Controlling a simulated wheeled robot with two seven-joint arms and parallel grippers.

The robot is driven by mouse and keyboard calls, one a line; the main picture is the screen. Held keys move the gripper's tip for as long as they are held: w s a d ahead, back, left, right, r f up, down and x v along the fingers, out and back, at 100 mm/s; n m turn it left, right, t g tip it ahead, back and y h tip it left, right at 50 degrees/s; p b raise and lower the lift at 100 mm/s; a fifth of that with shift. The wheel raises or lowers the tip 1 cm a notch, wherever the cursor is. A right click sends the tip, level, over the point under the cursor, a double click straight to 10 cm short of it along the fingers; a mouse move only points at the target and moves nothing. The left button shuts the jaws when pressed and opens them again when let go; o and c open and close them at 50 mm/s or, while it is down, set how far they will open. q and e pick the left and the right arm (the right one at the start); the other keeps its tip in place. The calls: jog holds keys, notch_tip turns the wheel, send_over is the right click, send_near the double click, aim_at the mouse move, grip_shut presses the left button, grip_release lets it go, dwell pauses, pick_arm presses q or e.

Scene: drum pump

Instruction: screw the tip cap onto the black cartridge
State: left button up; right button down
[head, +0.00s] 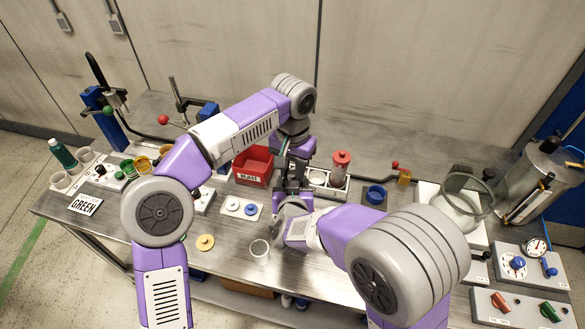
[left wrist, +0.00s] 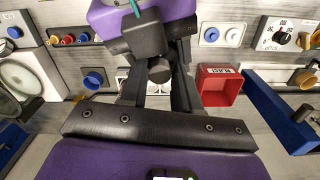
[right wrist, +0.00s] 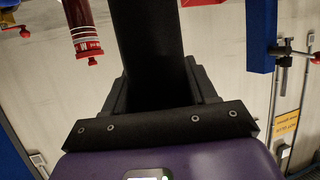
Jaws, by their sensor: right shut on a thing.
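The black cartridge (right wrist: 147,50) fills the middle of the right wrist view as a broad dark body between the fingers of my right gripper, which is shut on it. In the left wrist view a dark round end (left wrist: 158,71), apparently the cartridge's, shows by the fingers of my left gripper (left wrist: 158,92). Those fingers stand apart, with a gap between them. In the head view my left gripper (head: 292,178) is just above and behind my right wrist, which hides the right fingers. I cannot make out the tip cap or tell whether it touches the cartridge.
A red bin (head: 253,167) stands just left of the grippers. A plate with white and blue round pieces (head: 241,207), a yellow disc (head: 205,242) and a cup (head: 259,250) lie in front. A holder with a red-topped cylinder (head: 342,161) and a blue ring (head: 375,194) are to the right.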

pick_arm(q)
jog(key=shift+o, duration=1.3)
jog(key=shift+r, duration=2.3)
jog(key=shift+c, duration=0.3)
notch_tip(320, 180, up, 2)
jog(key=n, duration=0.3)
jog(key=shift+d+n, duration=0.1)
jog(key=shift+n, duration=0.2)
jog(key=r+n, duration=0.1)
jog(key=n, duration=0.2)
jog(key=shift+r, duration=0.2)
jog(key=shift+f, duration=4)
